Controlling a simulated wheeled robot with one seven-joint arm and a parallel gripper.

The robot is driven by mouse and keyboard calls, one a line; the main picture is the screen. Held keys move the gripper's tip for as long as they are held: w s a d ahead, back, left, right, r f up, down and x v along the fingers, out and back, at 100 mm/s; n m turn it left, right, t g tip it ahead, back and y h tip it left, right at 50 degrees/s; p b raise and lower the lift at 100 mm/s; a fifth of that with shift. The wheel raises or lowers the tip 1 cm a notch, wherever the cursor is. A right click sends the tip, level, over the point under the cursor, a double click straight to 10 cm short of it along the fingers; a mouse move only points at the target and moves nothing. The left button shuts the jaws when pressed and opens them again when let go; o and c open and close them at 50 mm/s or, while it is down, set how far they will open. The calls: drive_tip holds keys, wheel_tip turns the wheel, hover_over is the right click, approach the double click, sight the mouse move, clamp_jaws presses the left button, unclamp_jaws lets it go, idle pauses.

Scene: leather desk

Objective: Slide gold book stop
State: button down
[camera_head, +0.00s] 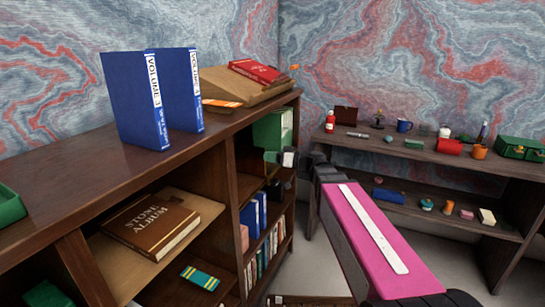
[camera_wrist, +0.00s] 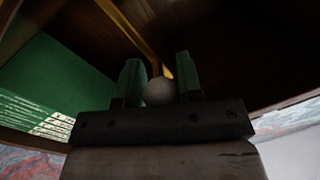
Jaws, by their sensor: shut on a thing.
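My gripper (camera_wrist: 160,82) is at the open front of the upper right shelf compartment in the head view (camera_head: 276,157). Its two fingers are closed around a pale grey round knob (camera_wrist: 160,92). The gold book stop shows in the wrist view as a narrow gold strip (camera_wrist: 128,24) running up and away under the dark shelf boards. Its near end reaches down behind the knob, and the join is partly hidden by the fingers. A green box or binder (camera_wrist: 68,80) stands left of the fingers; it also shows in the head view (camera_head: 272,128), just above my gripper.
The dark wooden bookcase (camera_head: 75,163) carries blue volumes (camera_head: 135,110) and a slanted stand (camera_head: 225,87) on top. Blue books (camera_head: 254,214) stand below my gripper. A cluttered side desk (camera_head: 380,146) is at right. Floor shows between them.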

drive_tip(key=shift+s, duration=0.15)
drive_tip(key=c, duration=0.8)
unclamp_jaws()
drive_tip(key=shift+d, duration=0.1)
drive_tip(key=v, duration=1)
drive_tip(key=shift+d, duration=0.25)
drive_tip(key=shift+s+f, duration=0.1)
drive_tip(key=s+d+f+m+g+h, duration=0.1)
drive_tip(key=s+d+f+m+h, duration=0.2)
drive_tip(key=f, duration=0.6)
drive_tip(key=s+f+m+g+h, duration=0.2)
drive_tip(key=f+h, duration=0.3)
drive_tip(key=f, duration=0.4)
drive_tip(key=s+d+f+m+h, duration=0.2)
drive_tip(key=d+f+h, duration=0.1)
drive_tip(key=s+d+f+m+g+h, duration=0.1)
drive_tip(key=s+d+f+h, duration=0.1)
drive_tip(key=d+f+h, duration=0.1)
drive_tip(key=s+d+f+m+h, duration=0.2)
drive_tip(key=d+f+h, duration=0.1)
drive_tip(key=d+f, duration=0.1)
drive_tip(key=shift+s+d+f+m+g, duration=0.3)
drive_tip(key=shift+d, duration=0.35)
